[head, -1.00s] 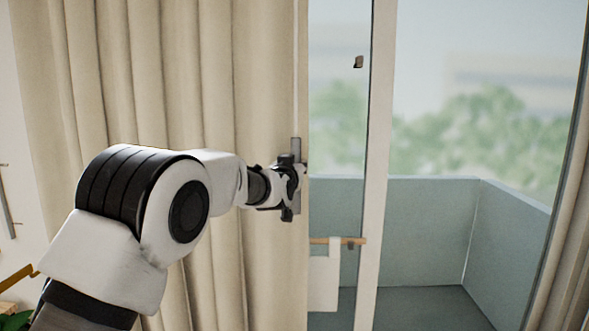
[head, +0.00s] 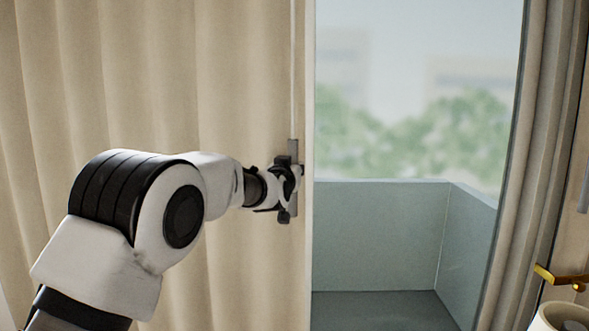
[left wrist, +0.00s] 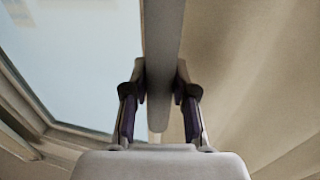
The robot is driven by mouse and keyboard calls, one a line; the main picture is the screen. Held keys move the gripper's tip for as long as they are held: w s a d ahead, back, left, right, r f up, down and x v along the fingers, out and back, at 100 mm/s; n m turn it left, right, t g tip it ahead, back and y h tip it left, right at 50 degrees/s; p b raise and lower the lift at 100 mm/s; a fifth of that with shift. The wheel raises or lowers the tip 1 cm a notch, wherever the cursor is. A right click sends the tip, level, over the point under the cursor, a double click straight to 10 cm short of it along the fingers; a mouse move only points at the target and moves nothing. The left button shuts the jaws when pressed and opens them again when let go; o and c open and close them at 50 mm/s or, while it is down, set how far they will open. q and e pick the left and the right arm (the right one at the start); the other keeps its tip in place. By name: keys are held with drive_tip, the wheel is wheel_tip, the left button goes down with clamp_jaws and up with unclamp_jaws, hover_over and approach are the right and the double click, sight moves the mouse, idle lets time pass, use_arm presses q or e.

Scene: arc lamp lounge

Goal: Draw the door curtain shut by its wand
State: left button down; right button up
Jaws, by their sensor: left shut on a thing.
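The beige door curtain (head: 150,90) hangs in folds over the left part of the head view. Its right edge lies beside the glass opening (head: 400,120). The wand is a thin pale rod (head: 293,70) with a grey handle (head: 293,150) near that edge. My left gripper (head: 290,188) is shut on the wand handle. In the left wrist view the handle (left wrist: 162,60) runs between the two dark fingers, with the curtain to its right and the glass to its left. My right gripper is not in view.
A second gathered curtain (head: 525,180) hangs at the right of the opening. A brass handle (head: 562,277) and a white round object (head: 562,317) are at the lower right. Beyond the glass is a balcony with a grey-blue wall (head: 380,235).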

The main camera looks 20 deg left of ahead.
use_arm(q)
drive_tip(key=shift+r, duration=0.45)
drive_tip(key=c, duration=1.2)
unclamp_jaws()
drive_tip(key=o, duration=0.3)
drive_tip(key=shift+w+d+f, duration=0.1)
drive_tip(key=shift+d, duration=0.05)
drive_tip(key=s, duration=1.1)
drive_tip(key=shift+s+d+f, duration=0.25)
drive_tip(key=shift+s+d, duration=0.1)
drive_tip(key=shift+d, duration=0.1)
